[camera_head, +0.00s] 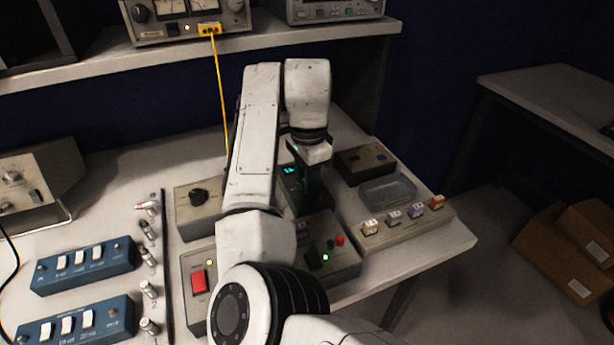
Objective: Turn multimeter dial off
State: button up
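A dark device with a lit green display (289,170), which looks like the multimeter, lies on the bench near the picture's middle. My gripper (314,190) points down over its right part, low and close to its face. The dial cannot be made out; the gripper and arm cover that area. I cannot tell whether the fingers touch it or how far apart they are. A separate black knob (199,196) sits on a grey box to the left of my arm.
A grey box with a red switch (198,281) and a box with buttons (340,240) stand in front. A clear tray (387,191) and a row of small blocks (393,218) lie right. Blue switch boxes (84,264) stand left. A yellow cable (220,90) hangs behind my arm.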

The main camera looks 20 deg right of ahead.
grip_shut()
jog(key=shift+r+n+p, duration=0.15)
jog(key=shift+n+p, duration=0.15)
jog(key=shift+p, duration=0.2)
jog(key=shift+r+n+p, duration=0.15)
jog(key=shift+n+p, duration=0.35)
jog(key=shift+p, duration=0.35)
jog(key=n+p, duration=0.2)
jog(key=p, duration=0.1)
jog(key=shift+d, duration=0.1)
jog(key=n+p, duration=0.4)
jog(key=shift+p, duration=0.3)
jog(key=shift+f+n+p, duration=0.2)
jog(key=shift+n+p, duration=0.5)
jog(key=shift+p, duration=0.05)
